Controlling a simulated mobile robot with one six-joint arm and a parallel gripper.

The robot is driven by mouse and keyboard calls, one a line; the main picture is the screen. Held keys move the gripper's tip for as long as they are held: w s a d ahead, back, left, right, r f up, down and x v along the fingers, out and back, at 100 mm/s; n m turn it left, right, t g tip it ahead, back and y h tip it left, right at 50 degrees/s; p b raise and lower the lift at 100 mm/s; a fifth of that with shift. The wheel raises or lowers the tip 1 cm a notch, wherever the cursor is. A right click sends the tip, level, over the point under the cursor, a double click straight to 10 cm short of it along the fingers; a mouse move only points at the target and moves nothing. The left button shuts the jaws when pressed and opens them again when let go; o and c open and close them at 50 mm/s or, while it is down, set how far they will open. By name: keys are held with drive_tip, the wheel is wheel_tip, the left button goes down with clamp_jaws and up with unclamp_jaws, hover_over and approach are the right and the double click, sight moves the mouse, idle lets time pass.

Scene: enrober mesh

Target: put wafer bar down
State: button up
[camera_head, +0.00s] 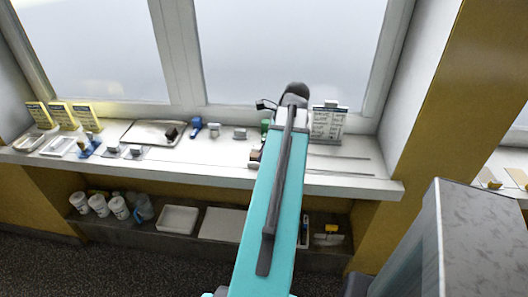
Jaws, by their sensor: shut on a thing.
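My teal arm (270,215) reaches up the middle of the picture over the white sill. My gripper does not show; the arm hides the area behind it. A small brown block (256,155) shows just left of the arm, low over or on the sill. It may be the wafer bar, but it is partly covered, and I cannot tell whether it is held or resting. A dark brown block (171,133) sits on a pale tray (141,132) left of centre.
Yellow boxes (61,115), small white trays (60,146) and a blue item (196,125) stand on the sill's left half. A sign (327,122) stands right of the arm. The sill's right end looks clear. Tubs (98,205) stand on the shelf below. A grey cabinet (480,230) is at right.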

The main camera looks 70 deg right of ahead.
drive_tip(key=shift+w, duration=0.1)
drive_tip(key=w+a+n, duration=0.1)
drive_tip(key=w+a, duration=0.1)
drive_tip(key=w, duration=0.2)
drive_tip(key=w+a+n+y, duration=0.1)
drive_tip(key=w+a+n, duration=0.1)
drive_tip(key=w, duration=0.3)
drive_tip(key=w+a+n+g, duration=0.1)
drive_tip(key=w+a+n, duration=0.1)
drive_tip(key=w, duration=0.3)
drive_tip(key=shift+a+f+y, duration=0.15)
drive_tip(key=shift+a+y, duration=0.15)
drive_tip(key=shift+a, duration=0.05)
drive_tip(key=w+a+n+g+y, duration=0.15)
drive_tip(key=w+a+n, duration=0.45)
drive_tip(key=w+a, duration=0.75)
drive_tip(key=w+a+n+g, duration=0.1)
drive_tip(key=w+a+n, duration=0.2)
drive_tip(key=a, duration=0.7)
drive_tip(key=w+a+n+g, duration=0.2)
drive_tip(key=w+a+n, duration=0.2)
drive_tip(key=a, duration=0.7)
drive_tip(key=w+a+n+g, duration=0.1)
drive_tip(key=w+a+n, duration=0.3)
drive_tip(key=a, duration=0.7)
drive_tip(key=shift+w+a+f+g+h, duration=0.25)
drive_tip(key=shift+w+g+h, duration=0.15)
drive_tip(key=shift+w, duration=0.7)
